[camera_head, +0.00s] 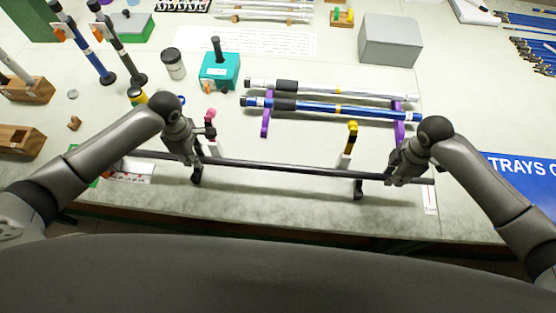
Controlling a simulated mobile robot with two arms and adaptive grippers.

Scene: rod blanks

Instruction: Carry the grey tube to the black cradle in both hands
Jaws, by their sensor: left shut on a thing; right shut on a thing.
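The dark grey tube (285,167) runs left to right across the front of the table, nearly level in the picture. My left gripper (192,157) is shut on it towards its left end. My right gripper (392,176) is shut on it near its right end. The black cradle shows as two uprights, a left one (197,175) and a right one (358,190), both between my grippers. The tube passes over both uprights in this view. I cannot tell whether it touches them or hangs just above.
Behind the tube, a silver rod (335,91) and a blue rod (350,109) lie on purple supports (398,131). A yellow-topped post (351,136) and a pink-topped post (209,115) stand close behind the tube. A teal box (220,72) and a grey box (390,43) are farther back.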

